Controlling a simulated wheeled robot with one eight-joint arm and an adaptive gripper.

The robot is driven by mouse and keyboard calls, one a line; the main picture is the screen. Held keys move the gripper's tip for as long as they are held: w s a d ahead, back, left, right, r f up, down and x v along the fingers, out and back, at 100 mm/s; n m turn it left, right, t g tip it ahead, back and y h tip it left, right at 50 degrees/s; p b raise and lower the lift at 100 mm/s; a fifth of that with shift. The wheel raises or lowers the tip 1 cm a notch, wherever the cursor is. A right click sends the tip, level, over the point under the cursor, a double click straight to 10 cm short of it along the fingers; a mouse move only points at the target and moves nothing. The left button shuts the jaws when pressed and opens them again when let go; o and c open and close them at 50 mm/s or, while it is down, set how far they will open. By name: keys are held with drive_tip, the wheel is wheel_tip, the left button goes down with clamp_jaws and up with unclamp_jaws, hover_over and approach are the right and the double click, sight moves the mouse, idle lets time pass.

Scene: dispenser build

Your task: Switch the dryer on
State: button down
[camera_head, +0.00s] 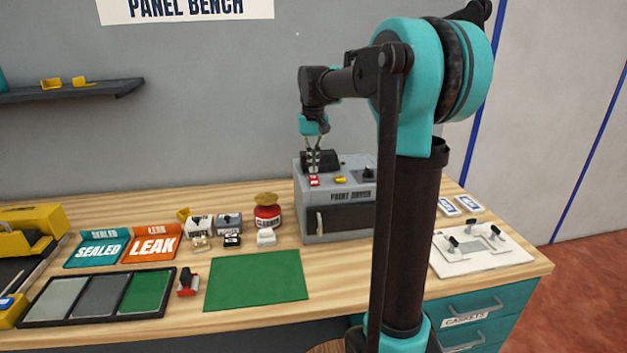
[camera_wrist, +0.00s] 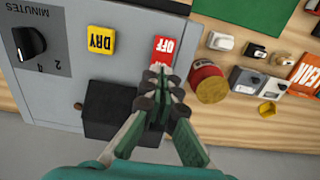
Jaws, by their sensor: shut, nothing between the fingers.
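The dryer (camera_head: 335,218) is a grey box labelled PAINT DRYER at the back of the bench. Its top (camera_wrist: 55,95) shows in the wrist view. A red button marked OFF (camera_wrist: 165,47) shows there, also seen in the head view (camera_head: 314,183). Beside it are a yellow button marked DRY (camera_wrist: 100,41) and a black dial marked MINUTES (camera_wrist: 28,42). My gripper (camera_wrist: 160,76) is shut and empty, its tips right at the edge of the OFF button. It also shows in the head view (camera_head: 314,171). I cannot tell whether the tips touch the button.
A black block (camera_wrist: 108,108) stands on the dryer's top beside my fingers. A red jar (camera_head: 267,215) and small items stand left of the dryer. A green sheet (camera_head: 257,281) lies in front. A white board with clamps (camera_head: 480,250) lies at the right.

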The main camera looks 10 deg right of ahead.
sight(313, 177)
drive_tip(key=shift+f, duration=1.1)
idle(0.6)
drive_tip(key=shift+r, duration=3.55)
